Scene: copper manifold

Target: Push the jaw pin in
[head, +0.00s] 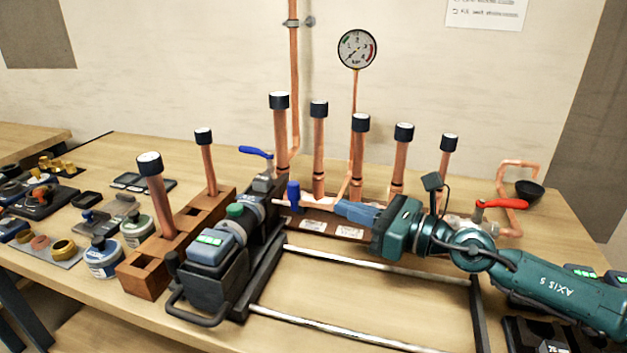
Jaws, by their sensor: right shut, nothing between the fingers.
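A dark press tool (222,262) lies on the bench left of centre, with its head toward the copper pipes. A green round knob (235,211) shows on its upper side. I cannot clearly tell which small part is the jaw pin, or how far in it sits. My right gripper (342,209) comes in from the right, with its blue-grey fingers shut and empty. It points left toward the press tool's head, a gap apart from it. A blue upright piece (293,196) stands between the fingertips and the tool. My left gripper is not in view.
Capped copper pipes (318,150) rise behind my right gripper, with a pressure gauge (357,49) above. A wooden block (165,265) with two capped pipes stands left of the press tool. Metal rails (390,264) run across the front. A red-handled valve (500,204) sits at right.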

